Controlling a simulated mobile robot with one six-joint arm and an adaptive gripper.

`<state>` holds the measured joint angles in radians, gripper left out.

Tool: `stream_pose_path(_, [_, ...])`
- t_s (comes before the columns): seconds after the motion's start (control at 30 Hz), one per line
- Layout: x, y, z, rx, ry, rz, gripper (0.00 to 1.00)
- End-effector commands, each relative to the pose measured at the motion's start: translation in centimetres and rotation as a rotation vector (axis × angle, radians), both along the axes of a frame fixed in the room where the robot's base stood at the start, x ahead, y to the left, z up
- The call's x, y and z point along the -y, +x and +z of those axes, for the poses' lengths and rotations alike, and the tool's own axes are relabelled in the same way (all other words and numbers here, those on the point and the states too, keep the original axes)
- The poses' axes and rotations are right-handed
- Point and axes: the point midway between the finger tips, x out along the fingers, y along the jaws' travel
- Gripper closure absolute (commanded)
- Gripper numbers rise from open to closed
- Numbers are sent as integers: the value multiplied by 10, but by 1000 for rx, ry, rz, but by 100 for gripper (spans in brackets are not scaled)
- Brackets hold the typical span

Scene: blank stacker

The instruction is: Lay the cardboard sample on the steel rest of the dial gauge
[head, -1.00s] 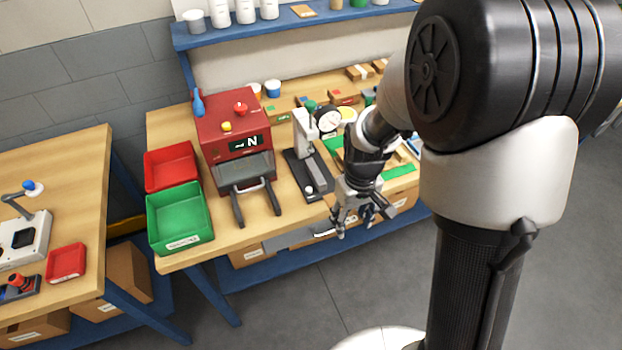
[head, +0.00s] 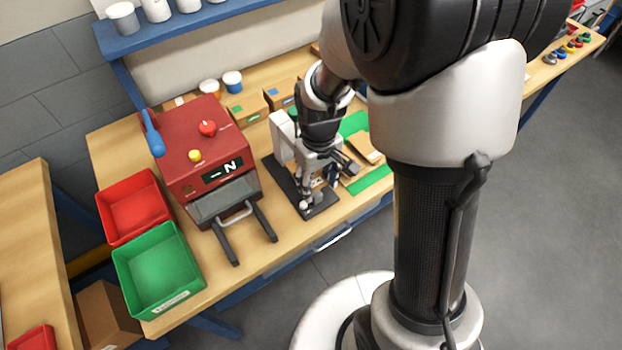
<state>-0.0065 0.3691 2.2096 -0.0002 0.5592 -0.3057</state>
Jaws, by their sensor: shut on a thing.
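The dial gauge (head: 283,128) has a pale upright stand on a dark base (head: 285,180) and stands on the bench, right of the red machine. My arm hides its dial face and most of its steel rest. My gripper (head: 316,183) points down over the front part of the gauge's base, close to the stand. It is shut on the cardboard sample, which is too small and too covered by the fingers to make out clearly. I cannot tell whether the sample touches the rest.
The red machine (head: 205,150) with two dark front arms stands close left of the gauge. A red bin (head: 133,207) and a green bin (head: 158,268) are further left. A green mat (head: 371,181) with brown pieces lies right of the gauge. Small cartons (head: 248,108) stand behind.

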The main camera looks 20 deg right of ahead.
Motion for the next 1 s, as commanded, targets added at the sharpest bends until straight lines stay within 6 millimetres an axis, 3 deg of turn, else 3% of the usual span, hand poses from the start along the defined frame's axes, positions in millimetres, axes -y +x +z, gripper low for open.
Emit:
stream_pose_path(0.03, [1, -4, -17, -5, 0, 0, 61])
stream_pose_path(0.13, [2, -8, -28, -4, 0, 0, 61])
stream_pose_path(0.57, [2, -8, -32, -3, 0, 2, 61])
stream_pose_path(0.6, [2, -8, -32, -3, 0, 2, 50])
stream_pose_path(0.9, [2, -8, -31, -3, 0, 2, 31])
stream_pose_path(1.0, [2, -8, -31, -3, 0, 2, 31])
